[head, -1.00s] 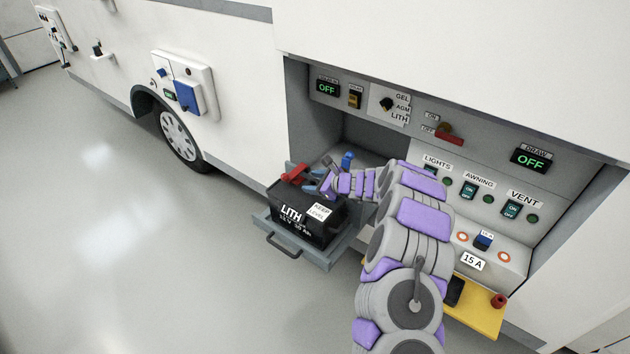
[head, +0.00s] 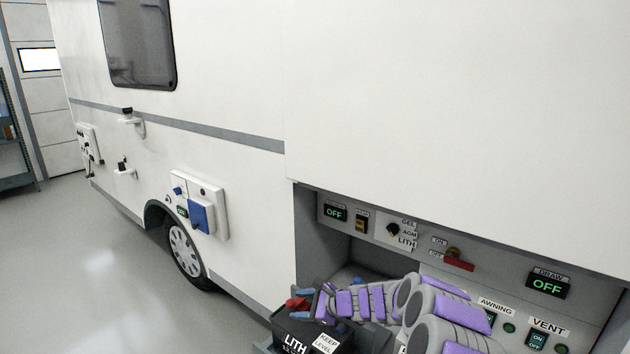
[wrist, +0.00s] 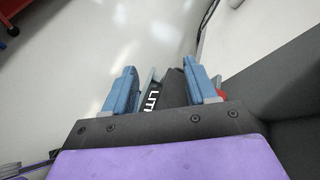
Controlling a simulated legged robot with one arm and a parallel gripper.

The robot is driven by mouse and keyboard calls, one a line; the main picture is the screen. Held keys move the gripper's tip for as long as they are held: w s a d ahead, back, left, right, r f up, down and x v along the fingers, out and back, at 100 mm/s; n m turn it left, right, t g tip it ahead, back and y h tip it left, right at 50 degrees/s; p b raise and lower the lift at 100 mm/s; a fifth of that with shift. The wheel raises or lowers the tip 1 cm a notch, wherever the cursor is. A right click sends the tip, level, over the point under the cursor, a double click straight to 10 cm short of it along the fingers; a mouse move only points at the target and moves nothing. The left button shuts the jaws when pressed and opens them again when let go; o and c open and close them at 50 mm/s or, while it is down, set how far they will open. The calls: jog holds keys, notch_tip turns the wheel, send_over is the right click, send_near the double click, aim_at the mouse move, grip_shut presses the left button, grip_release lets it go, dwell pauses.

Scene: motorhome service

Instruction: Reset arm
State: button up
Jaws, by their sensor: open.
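My gripper (head: 311,303) is open, its blue fingers over the top of the black LITH battery (head: 306,338) in the head view. A red terminal part (head: 297,303) shows close beside the fingertips; I cannot tell whether they touch. In the wrist view my gripper (wrist: 163,86) has its fingers spread wide, with nothing held between them. Part of the battery (wrist: 153,93) with its white lettering shows beyond the gap. My purple and grey arm reaches in from the lower right and hides part of the open bay.
The panel has an OFF display (head: 334,213), a selector knob (head: 393,230), a red lever (head: 459,265) and a DRAW display (head: 547,285) reading OFF. The motorhome wall (head: 440,100) rises above the bay. A blue hatch cover (head: 201,216) is further left. Open floor (head: 90,270) lies at left.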

jog(key=s+a+r+n+g, duration=0.4)
jog(key=s+r+n, duration=0.4)
jog(key=s, duration=0.5)
jog(key=s+d+r+n+g+h, duration=0.2)
jog(key=s+r+n, duration=0.2)
jog(key=s, duration=0.9)
jog(key=s+d+n+g+h, duration=0.1)
jog(key=s+d+n+h, duration=0.2)
jog(key=s+d, duration=0.6)
jog(key=s+d+f+n+h, duration=0.1)
jog(key=s+d+h, duration=0.5)
jog(key=s, duration=1.2)
jog(key=d+n, duration=0.1)
jog(key=d, duration=0.3)
jog(key=shift+d+n+g, duration=0.25)
jog(key=shift+n+g, duration=0.15)
jog(key=shift+w+a, duration=0.1)
jog(key=shift+w, duration=0.05)
